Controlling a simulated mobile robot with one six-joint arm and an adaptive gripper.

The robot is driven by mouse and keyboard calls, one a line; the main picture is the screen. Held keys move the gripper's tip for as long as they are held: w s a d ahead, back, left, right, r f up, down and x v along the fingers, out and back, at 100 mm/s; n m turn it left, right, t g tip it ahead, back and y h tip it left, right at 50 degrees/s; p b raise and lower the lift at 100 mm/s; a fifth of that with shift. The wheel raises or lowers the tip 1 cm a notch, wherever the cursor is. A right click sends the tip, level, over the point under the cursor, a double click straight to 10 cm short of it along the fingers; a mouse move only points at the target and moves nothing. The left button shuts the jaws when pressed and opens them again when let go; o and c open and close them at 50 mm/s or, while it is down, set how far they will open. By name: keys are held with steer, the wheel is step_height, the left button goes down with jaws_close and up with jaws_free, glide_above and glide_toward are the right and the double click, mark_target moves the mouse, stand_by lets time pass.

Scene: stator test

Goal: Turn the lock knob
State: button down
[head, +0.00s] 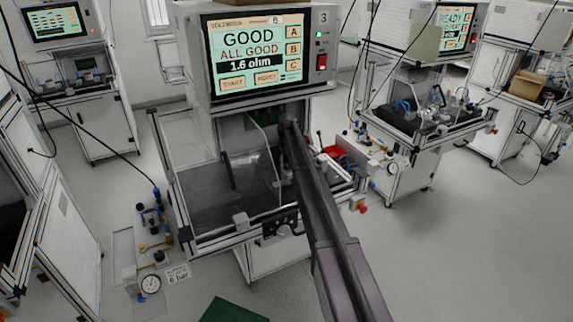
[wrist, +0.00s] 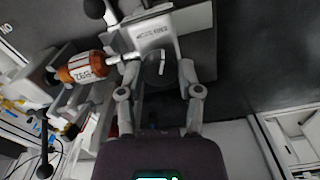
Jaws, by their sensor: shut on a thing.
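In the wrist view my gripper (wrist: 158,72) reaches into the station with its two fingers on either side of a round grey part, which looks like the lock knob (wrist: 158,66). It is shut on this part, though the exact contact is hard to see. The knob sits at the front of a light grey block with printed text (wrist: 156,34). In the head view my arm runs into the middle test station (head: 200,150). The gripper's tips and the knob cannot be made out there.
An orange and white labelled cylinder (wrist: 85,67) lies just left of the fingers, with black ball-ended levers (wrist: 95,8) near it. The station's screen (head: 256,52) reads GOOD, ALL GOOD, 1.6 ohm. A pressure gauge (head: 150,284) stands at lower left. Open floor lies at right.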

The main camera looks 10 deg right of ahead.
steer(key=shift+s+m, duration=0.1)
steer(key=shift+m, duration=1.6)
steer(key=shift+c, duration=1.3)
jaws_free()
steer(key=shift+r, duration=0.1)
